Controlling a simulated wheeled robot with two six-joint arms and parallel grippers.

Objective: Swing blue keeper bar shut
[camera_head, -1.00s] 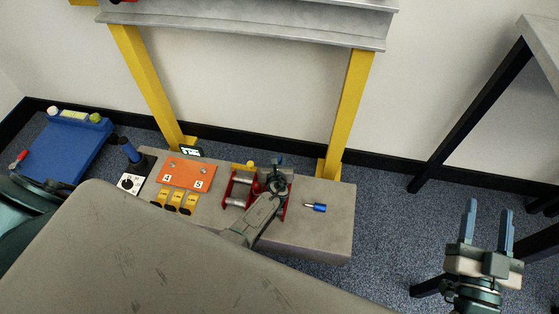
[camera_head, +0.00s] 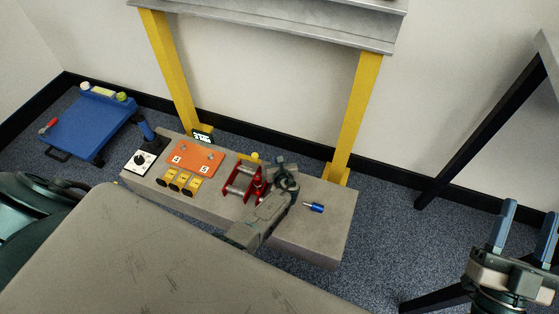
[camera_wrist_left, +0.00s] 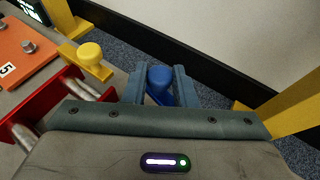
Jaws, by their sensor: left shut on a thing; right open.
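A blue knob (camera_wrist_left: 160,82) stands between the fingers of my left gripper (camera_wrist_left: 158,78) in the left wrist view. It looks like the grip of the blue keeper bar; the bar itself is hidden by the gripper. In the head view my left gripper (camera_head: 284,166) is at the right end of a red frame (camera_head: 262,186) with silver rollers (camera_head: 236,192). The red frame also shows at the left of the wrist view (camera_wrist_left: 45,103). My right gripper (camera_head: 530,210) is open and empty, off to the right above the floor.
A blue cart (camera_head: 80,125) stands at left.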

